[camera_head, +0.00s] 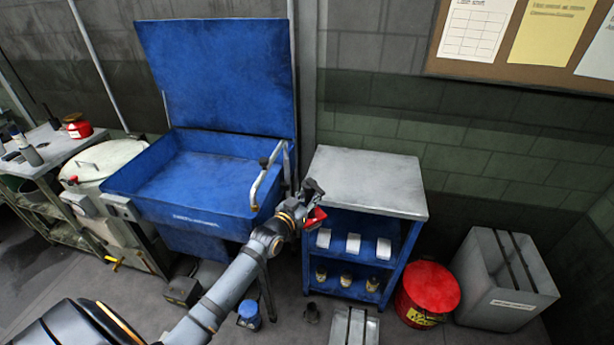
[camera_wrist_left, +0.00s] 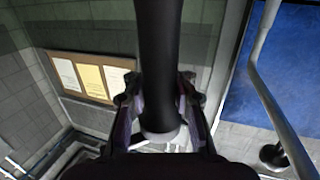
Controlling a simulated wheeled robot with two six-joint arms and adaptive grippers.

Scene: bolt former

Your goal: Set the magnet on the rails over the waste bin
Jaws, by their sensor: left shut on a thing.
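My left gripper (camera_head: 312,190) is raised in front of the blue shelf unit, near its left edge. It is shut on a dark round bar (camera_wrist_left: 160,70) with a paler end, which stands between the fingers in the left wrist view. A red part (camera_head: 315,218) shows at the gripper in the head view; I take the held thing to be the magnet, though its shape is partly hidden. A grey bin (camera_head: 490,310) with two dark strips across its top and a label stands on the floor at far right. My right gripper is not in view.
A blue wash basin (camera_head: 210,180) with raised lid is left of the gripper. The shelf unit's grey top (camera_head: 370,180) is clear. A red can (camera_head: 430,285) stands beside the grey bin. A low grey box with strips (camera_head: 352,328) is at the bottom edge.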

